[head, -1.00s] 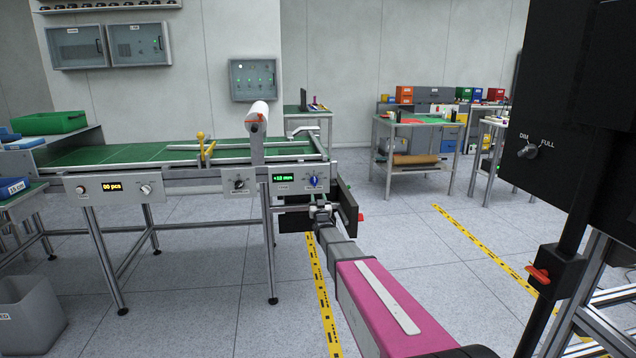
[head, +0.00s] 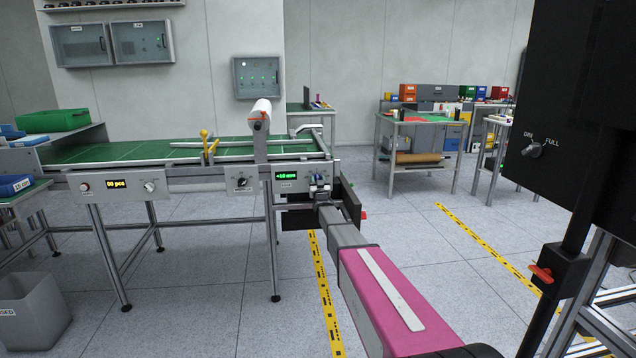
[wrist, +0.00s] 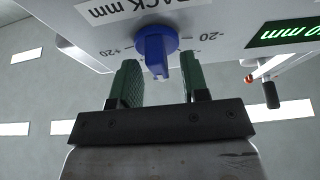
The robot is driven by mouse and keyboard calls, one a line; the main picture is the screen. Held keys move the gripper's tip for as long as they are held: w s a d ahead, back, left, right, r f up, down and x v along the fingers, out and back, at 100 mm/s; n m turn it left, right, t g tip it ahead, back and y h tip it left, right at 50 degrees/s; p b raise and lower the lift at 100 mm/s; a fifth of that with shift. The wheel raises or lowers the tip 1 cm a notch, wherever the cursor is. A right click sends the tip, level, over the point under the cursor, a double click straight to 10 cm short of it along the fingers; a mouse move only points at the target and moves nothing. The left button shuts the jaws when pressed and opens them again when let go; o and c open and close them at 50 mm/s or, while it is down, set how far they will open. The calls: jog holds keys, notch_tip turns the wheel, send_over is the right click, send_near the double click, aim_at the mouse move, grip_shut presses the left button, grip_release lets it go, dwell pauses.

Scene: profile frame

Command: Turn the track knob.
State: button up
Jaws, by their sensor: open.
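The track knob (wrist: 156,46) is blue with a raised ridge and shows in the wrist view under the "TRACK mm" label, between the +20 and -20 marks. Its ridge points down in that picture. My gripper (wrist: 161,75) is open, with one green finger on each side of the knob's ridge. Gaps show between the ridge and both fingers. In the head view my gripper (head: 320,182) is at the right end of the conveyor's front panel and hides the knob. The green display (head: 287,176) left of it seems to read +10 mm.
The conveyor (head: 120,152) stands at left, with another knob (head: 242,183) left of the display. A dark cabinet with a DIM/FULL knob (head: 532,150) stands close at right. A grey bin (head: 32,312) is at lower left. Open floor lies between.

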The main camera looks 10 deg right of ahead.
grip_shut()
jog(key=shift+m, duration=0.4)
jog(key=shift+d+f+m+g+h, duration=0.1)
jog(key=shift+m+g+h, duration=0.15)
jog(key=shift+m+h, duration=1.05)
jog(key=shift+a+r+m+g+h, duration=0.1)
jog(key=shift+m+g+h, duration=0.3)
jog(key=shift+m, duration=1.7)
jog(key=shift+d+f+m+g+h, duration=0.15)
jog(key=shift+m+h, duration=0.75)
jog(key=shift+m, duration=0.8)
grip_release()
